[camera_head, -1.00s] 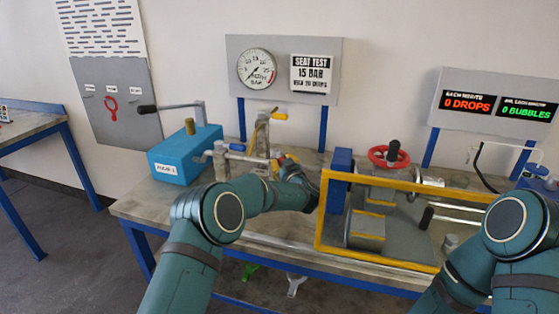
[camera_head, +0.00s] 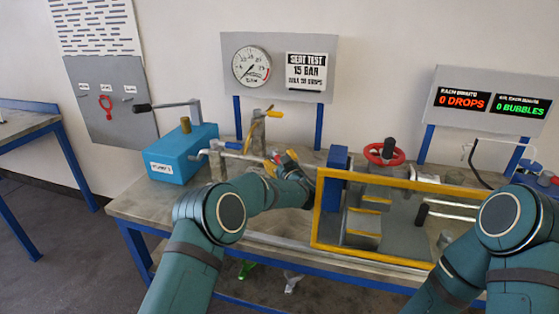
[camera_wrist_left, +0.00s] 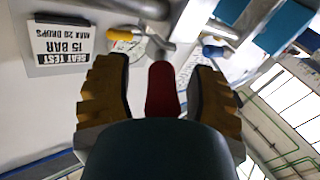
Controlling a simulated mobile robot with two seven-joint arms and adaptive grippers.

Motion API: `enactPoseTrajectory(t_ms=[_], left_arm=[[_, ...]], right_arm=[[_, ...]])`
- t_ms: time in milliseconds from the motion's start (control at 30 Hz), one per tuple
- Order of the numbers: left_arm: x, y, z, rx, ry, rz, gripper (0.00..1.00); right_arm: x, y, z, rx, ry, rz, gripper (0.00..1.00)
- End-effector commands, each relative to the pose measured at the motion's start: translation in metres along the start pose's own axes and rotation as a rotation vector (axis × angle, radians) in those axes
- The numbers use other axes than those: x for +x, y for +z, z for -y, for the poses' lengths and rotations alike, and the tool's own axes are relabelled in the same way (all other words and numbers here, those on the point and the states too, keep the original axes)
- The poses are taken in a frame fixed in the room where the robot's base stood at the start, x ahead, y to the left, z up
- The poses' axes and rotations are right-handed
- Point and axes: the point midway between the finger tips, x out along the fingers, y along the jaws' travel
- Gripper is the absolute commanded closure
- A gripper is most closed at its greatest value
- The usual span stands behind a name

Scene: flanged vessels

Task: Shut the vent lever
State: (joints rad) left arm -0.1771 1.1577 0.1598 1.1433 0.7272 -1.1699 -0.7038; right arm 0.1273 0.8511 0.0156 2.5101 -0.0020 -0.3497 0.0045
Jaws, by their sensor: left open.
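A red lever handle (camera_wrist_left: 162,90) stands between the two yellow fingers of my left gripper (camera_wrist_left: 160,75) in the left wrist view, with a gap on each side; I take it to be the vent lever. It joins a grey metal fitting at its far end. In the head view my left gripper (camera_head: 280,163) is at the right end of the pipework beside the blue pump box (camera_head: 182,152), and a bit of red shows there. My left gripper is open. My right arm (camera_head: 505,220) shows at the right, but its gripper does not.
A yellow-handled lever (camera_head: 275,114) and a blue-handled lever (camera_head: 235,146) sit close to my left gripper. A gauge board (camera_head: 280,85) stands behind. A yellow-framed guard (camera_head: 375,255) encloses a fixture to the right, near a red handwheel (camera_head: 384,153).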

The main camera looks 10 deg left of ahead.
Motion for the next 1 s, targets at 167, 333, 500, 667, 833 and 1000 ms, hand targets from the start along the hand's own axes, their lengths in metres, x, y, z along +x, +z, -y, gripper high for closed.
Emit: enactPoseTrajectory(t_ms=[167, 333, 500, 667, 833, 1000], left_arm=[[0.0, -0.015, -0.004, -0.002, 0.0, -0.002, 0.44], [0.0, -0.045, -0.013, -0.003, 0.001, -0.003, 0.44], [0.0, -0.074, -0.02, -0.003, 0.002, -0.002, 0.44], [0.0, -0.091, -0.025, -0.001, 0.001, -0.002, 0.44], [0.0, -0.097, -0.026, -0.001, 0.001, -0.001, 0.44], [0.0, -0.097, -0.027, -0.001, 0.001, -0.001, 0.44]], right_arm=[[0.0, 0.0, 0.0, 0.0, 0.0, 0.0, 0.53], [0.0, 0.0, 0.0, 0.0, 0.0, 0.0, 0.53], [0.0, 0.0, 0.0, 0.0, 0.0, 0.0, 0.53], [0.0, 0.0, 0.0, 0.0, 0.0, 0.0, 0.53], [0.0, 0.0, 0.0, 0.0, 0.0, 0.0, 0.53], [0.0, 0.0, 0.0, 0.0, 0.0, 0.0, 0.53]])
